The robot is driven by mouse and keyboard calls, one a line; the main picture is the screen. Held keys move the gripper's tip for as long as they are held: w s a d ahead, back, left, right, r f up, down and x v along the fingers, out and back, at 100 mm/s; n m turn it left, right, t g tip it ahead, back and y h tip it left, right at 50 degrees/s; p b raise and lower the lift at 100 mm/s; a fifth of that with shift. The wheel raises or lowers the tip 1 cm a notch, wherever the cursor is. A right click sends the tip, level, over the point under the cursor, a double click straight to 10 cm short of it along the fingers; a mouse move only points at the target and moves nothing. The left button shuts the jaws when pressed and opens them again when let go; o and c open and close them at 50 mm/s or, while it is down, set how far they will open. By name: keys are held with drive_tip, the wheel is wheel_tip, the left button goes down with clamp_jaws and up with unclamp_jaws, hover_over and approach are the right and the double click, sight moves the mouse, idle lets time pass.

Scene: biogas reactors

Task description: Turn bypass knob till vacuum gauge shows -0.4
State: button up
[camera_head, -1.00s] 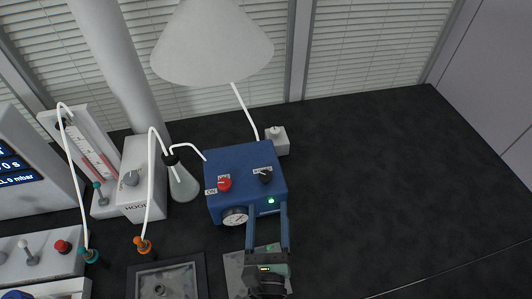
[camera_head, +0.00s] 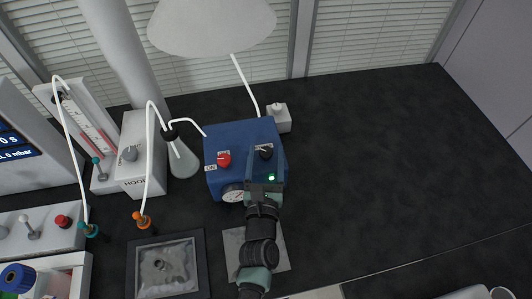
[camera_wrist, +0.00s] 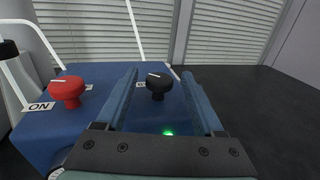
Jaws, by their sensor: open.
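The blue vacuum pump box (camera_head: 232,138) stands on the dark bench. The black bypass knob (camera_head: 264,151) is on its top at the right, and in the wrist view the knob (camera_wrist: 158,84) stands between and beyond my open fingers. A red knob (camera_head: 224,159) with an ON label is to its left; it also shows in the wrist view (camera_wrist: 68,92). The round vacuum gauge (camera_head: 233,193) is on the front face, partly hidden by my gripper, and its reading is too small to tell. My gripper (camera_head: 265,163) is open and empty at the pump's front right.
A flask (camera_head: 183,158) with a white tube stands left of the pump. A small white box (camera_head: 278,118) sits behind it. The bench at right is clear.

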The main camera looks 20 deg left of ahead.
drive_tip(key=shift+w+a, duration=0.25)
drive_tip(key=shift+w, duration=0.35)
clamp_jaws()
